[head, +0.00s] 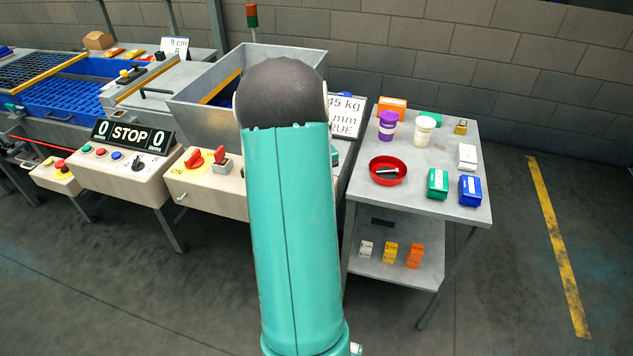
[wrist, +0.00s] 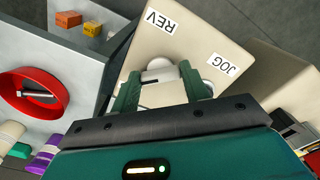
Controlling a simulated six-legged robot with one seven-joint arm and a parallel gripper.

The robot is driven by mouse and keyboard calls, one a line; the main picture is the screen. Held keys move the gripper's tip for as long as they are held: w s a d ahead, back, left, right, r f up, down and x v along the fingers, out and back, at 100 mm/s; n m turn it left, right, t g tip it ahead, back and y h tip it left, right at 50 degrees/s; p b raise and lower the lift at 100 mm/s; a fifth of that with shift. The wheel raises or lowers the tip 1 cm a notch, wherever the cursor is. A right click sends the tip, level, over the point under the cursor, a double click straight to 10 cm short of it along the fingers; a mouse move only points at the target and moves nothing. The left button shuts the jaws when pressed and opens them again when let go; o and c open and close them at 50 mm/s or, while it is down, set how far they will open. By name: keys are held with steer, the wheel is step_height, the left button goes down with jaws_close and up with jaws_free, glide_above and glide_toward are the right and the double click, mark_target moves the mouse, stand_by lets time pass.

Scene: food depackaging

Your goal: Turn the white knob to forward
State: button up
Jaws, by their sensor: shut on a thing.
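The white knob (wrist: 160,74) is on a cream control panel (wrist: 195,35) in the wrist view, with a dark line on it. My gripper (wrist: 160,84) is shut on the knob, with one green finger on each side of it. The panel carries the labels REV (wrist: 158,21) and JOG (wrist: 224,64), both turned around in this view. A forward label is not visible, and the fingers hide part of the knob.
A pale rounded part (wrist: 214,69) is close beside the right finger. A grey table (head: 430,150) with a red bowl (head: 387,171), tubs and small boxes stands right of my arm. A panel with a red switch (head: 194,158) is to the left.

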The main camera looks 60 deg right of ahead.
steer(key=o, duration=1)
steer(key=shift+r, duration=0.1)
step_height(320, 180, up, 14)
steer(key=shift+f, duration=0.15)
